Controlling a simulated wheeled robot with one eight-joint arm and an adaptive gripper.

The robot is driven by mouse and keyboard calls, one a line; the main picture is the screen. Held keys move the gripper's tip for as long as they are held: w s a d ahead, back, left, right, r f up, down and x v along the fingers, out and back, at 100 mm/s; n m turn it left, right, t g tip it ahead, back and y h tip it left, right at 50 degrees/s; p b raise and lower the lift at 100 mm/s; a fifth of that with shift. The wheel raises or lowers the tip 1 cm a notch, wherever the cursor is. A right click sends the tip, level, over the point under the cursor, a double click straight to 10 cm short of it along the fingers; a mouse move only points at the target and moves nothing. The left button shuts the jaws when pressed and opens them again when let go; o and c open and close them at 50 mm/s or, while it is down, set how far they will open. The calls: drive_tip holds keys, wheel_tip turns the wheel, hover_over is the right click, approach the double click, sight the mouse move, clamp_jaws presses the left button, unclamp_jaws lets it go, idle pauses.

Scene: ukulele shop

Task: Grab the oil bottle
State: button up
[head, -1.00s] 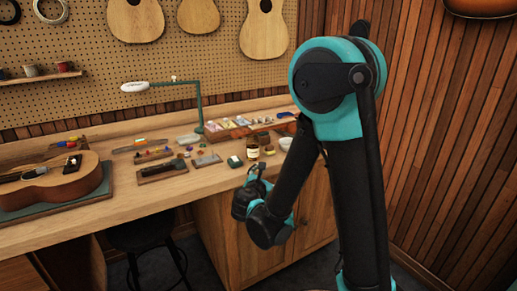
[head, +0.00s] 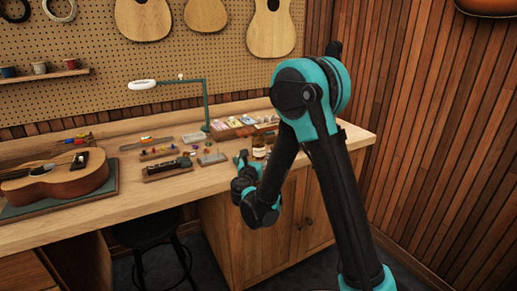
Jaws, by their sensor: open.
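The oil bottle (head: 259,148), small and dark amber with a pale label, stands upright on the workbench near its front edge. My gripper (head: 242,157) is at the bench's front edge, just left of the bottle in the picture. Its fingers are small here, and no object shows between them. It is open and appears apart from the bottle. My arm hides part of the bench right of the bottle.
A wooden tray with small packets (head: 235,130) lies behind the bottle. A green lamp (head: 205,105) stands behind left. Tool blocks (head: 168,168) and a ukulele body (head: 60,178) lie further left. A stool (head: 150,232) stands below.

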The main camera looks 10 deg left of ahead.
drive_tip(key=shift+w+d+r, duration=0.1)
drive_tip(key=shift+w, duration=3)
drive_tip(key=c, duration=1.4)
